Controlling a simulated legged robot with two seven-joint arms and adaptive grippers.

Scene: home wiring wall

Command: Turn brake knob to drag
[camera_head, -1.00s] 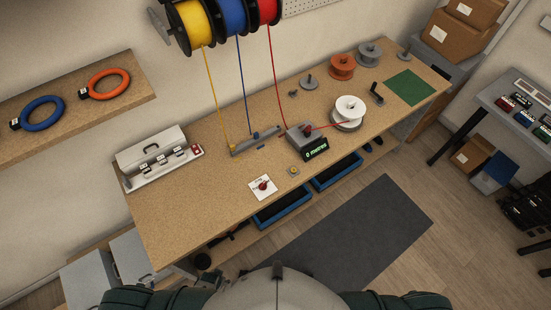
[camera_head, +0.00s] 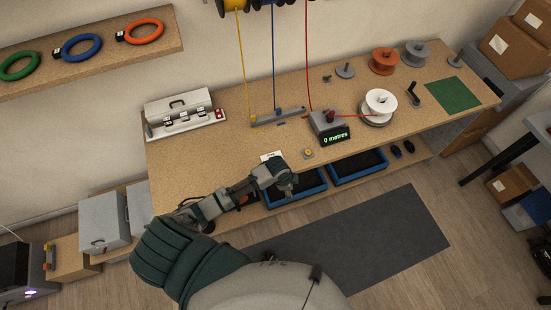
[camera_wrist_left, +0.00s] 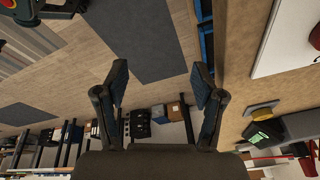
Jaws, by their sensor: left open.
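The brake knob's white plate (camera_head: 268,155) lies at the bench's front edge in the head view; my left gripper and forearm cover most of it, knob included. In the left wrist view the white plate (camera_wrist_left: 288,38) is at the upper right, with part of the red knob (camera_wrist_left: 315,37) cut by the picture's edge. My left gripper (camera_head: 287,189) is over the bench's front edge, just in front of the plate. In the left wrist view its two fingers (camera_wrist_left: 160,85) are spread with nothing between them, beside the plate and apart from it. My right gripper is out of view.
A grey metre counter (camera_head: 325,122) reading "0 metres" and a yellow button (camera_head: 308,153) sit to the right of the plate. A white spool (camera_head: 380,103) stands beyond. Blue-rimmed trays (camera_head: 357,180) are below the bench edge. The bench (camera_head: 205,165) left of the plate is clear.

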